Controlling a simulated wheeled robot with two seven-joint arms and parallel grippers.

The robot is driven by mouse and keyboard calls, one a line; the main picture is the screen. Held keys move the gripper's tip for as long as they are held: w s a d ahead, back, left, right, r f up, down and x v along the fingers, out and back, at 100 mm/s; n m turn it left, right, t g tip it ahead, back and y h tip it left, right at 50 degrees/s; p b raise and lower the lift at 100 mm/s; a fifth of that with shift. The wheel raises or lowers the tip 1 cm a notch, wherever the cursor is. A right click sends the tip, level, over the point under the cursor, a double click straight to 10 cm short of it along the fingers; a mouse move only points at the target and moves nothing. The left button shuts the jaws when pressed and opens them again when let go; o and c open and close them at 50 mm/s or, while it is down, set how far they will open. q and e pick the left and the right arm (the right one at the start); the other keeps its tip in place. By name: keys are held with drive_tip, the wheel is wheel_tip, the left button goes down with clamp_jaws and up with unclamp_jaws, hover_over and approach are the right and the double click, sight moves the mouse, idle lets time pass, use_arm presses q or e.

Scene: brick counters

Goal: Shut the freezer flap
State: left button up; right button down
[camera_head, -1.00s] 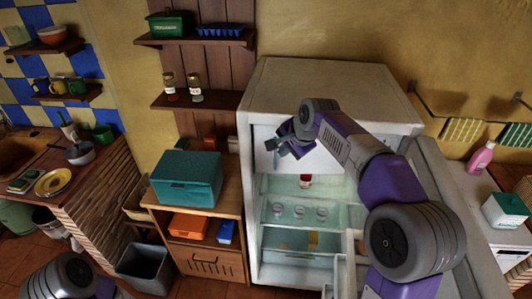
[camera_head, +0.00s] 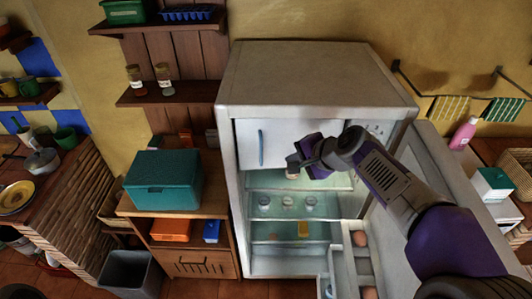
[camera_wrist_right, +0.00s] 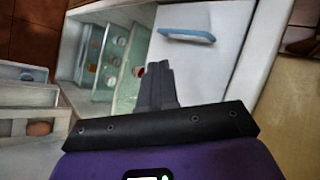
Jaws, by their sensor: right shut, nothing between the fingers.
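The freezer flap (camera_head: 285,135) is a white panel across the top of the open fridge, with an upright blue handle (camera_head: 261,148) near its left side. It looks about level with the compartment front; I cannot tell whether a small gap remains. My right gripper (camera_head: 292,162) is in front of the flap's lower edge, right of the handle. Its fingers are together and empty. In the right wrist view the fingers (camera_wrist_right: 157,75) point toward the flap (camera_wrist_right: 215,65) and the fridge shelves, with the blue handle (camera_wrist_right: 187,35) beyond. Touch is unclear. My left gripper is out of view.
The fridge door (camera_head: 440,165) stands open at the right, with eggs (camera_head: 360,238) in its racks. Jars (camera_head: 288,202) stand on a shelf below the flap. A wooden cabinet with a teal box (camera_head: 163,180) stands left of the fridge.

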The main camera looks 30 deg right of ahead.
drive_tip(key=w+a+f+p, duration=0.1)
drive_tip(key=w+f, duration=0.4)
drive_tip(key=w, duration=0.5)
drive_tip(key=shift+a+f+p, duration=0.25)
drive_tip(key=shift+f+p, duration=0.1)
drive_tip(key=shift+p, duration=0.15)
